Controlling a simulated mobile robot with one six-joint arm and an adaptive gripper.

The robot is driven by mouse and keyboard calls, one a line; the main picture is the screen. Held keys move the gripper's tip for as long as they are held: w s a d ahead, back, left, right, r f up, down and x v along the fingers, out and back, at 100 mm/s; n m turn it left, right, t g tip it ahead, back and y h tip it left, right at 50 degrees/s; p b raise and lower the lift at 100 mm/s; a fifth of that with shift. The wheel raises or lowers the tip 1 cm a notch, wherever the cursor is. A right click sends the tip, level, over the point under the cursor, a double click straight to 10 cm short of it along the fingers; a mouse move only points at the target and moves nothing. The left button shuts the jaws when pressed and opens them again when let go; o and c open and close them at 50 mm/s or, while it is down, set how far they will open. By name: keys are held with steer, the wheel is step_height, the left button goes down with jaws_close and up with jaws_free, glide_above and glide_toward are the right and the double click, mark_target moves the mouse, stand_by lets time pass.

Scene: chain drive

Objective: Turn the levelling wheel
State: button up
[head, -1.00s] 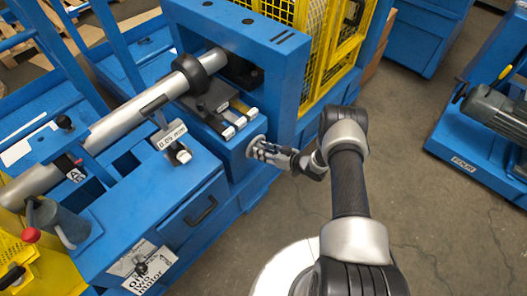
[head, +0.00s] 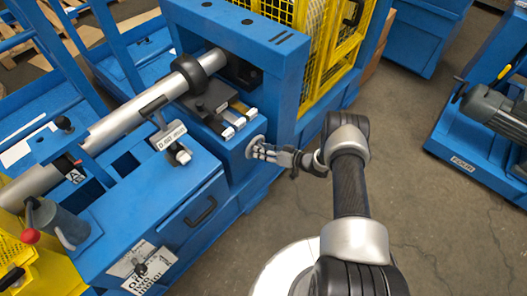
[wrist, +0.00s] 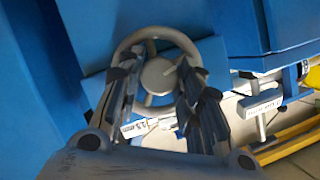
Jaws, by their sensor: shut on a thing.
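The levelling wheel (wrist: 152,40) is a grey spoked handwheel with a round hub, mounted on the blue machine's side face. In the head view the wheel (head: 255,145) shows small, partly hidden by my gripper (head: 268,153), which reaches it from the right. In the wrist view my gripper (wrist: 164,90) has its dark fingers on either side of the wheel's hub, over the rim, closed on it. The lower rim is partly hidden behind the fingers.
The blue machine (head: 285,75) carries a long silver shaft (head: 130,115) and a gauge block with a small label (head: 168,137). A yellow mesh guard (head: 345,50) stands behind. Grey floor (head: 400,200) is open to the right, before another blue machine with a motor (head: 495,110).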

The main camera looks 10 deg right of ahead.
steer(key=o, duration=1.1)
steer(key=shift+c, duration=0.2)
steer(key=v, duration=1.2)
steer(key=shift+r, duration=0.1)
